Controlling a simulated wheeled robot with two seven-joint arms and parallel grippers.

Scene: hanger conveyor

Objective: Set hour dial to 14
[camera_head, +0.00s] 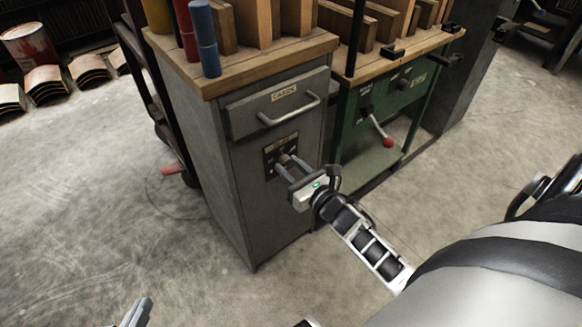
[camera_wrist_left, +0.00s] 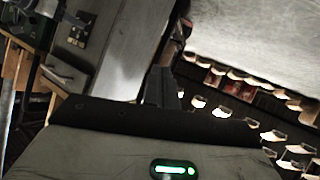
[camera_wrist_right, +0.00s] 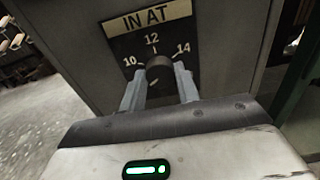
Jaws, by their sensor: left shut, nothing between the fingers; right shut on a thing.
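The hour dial (camera_wrist_right: 158,70) is a dark round knob on a black plate marked "IN AT" (camera_wrist_right: 151,18), with 10, 12 and 14 around it. A short white mark shows just above the knob, under 12; I cannot tell clearly which number the knob points to. My right gripper (camera_wrist_right: 160,88) is shut on the knob, one finger on each side. In the head view my right gripper (camera_head: 285,164) reaches the black plate (camera_head: 270,150) on the grey cabinet's front. My left gripper (camera_head: 138,312) is low at the bottom edge, shut and empty, away from the cabinet.
The grey cabinet (camera_head: 222,165) has a drawer with a bar handle (camera_head: 290,108) above the plate. Coloured cylinders (camera_head: 205,40) and wooden blocks stand on its top. To the right is a green machine (camera_head: 370,130) with a red-knobbed lever (camera_head: 387,142).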

